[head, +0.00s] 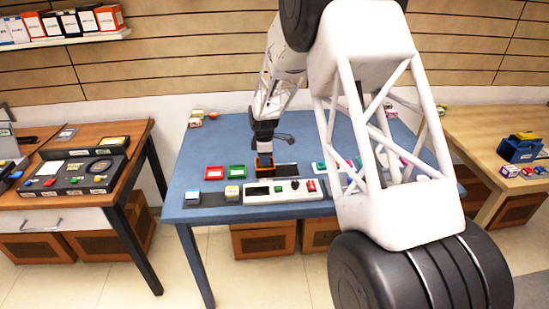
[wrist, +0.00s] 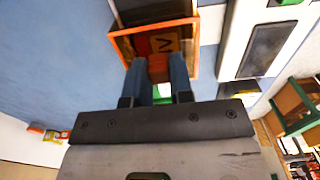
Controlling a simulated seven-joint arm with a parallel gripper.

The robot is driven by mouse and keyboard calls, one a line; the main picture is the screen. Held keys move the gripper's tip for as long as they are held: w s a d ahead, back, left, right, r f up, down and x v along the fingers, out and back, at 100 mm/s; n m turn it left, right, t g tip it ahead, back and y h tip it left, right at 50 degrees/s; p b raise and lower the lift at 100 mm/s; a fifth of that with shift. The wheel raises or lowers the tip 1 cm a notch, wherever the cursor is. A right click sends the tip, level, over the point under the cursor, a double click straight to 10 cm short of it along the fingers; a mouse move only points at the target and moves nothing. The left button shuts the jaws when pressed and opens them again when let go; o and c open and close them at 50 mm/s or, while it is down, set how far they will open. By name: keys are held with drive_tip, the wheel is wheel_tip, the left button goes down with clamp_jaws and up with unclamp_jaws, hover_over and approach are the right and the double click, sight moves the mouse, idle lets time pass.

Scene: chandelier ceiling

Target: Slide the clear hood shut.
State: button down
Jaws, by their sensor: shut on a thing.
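I cannot make out a clear hood in either view. A white panel (head: 255,198) with a dark screen, a green part and a red part lies along the near edge of the blue table; it also shows at the upper right of the wrist view (wrist: 232,62). My gripper (head: 265,155) points down at an orange-rimmed tray (wrist: 122,45), behind the panel. In the wrist view my gripper (wrist: 159,75) is shut on a small orange-red block (wrist: 158,68) at the tray's near rim. The fingers and rim hide part of it.
A red tray (head: 214,173) and a green tray (head: 236,171) stand left of my gripper. A blue-and-white block (head: 192,198) and a yellow-and-white block (head: 232,192) sit near the front edge.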

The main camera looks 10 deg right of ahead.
drive_tip(key=shift+a, duration=0.25)
drive_tip(key=c, duration=1)
unclamp_jaws()
drive_tip(key=shift+r, duration=0.1)
drive_tip(key=shift+r, duration=3.85)
drive_tip(key=shift+r, duration=0.1)
wheel_tip(320, 180, up, 5)
drive_tip(key=shift+f, duration=0.1)
drive_tip(key=shift+c, duration=0.2)
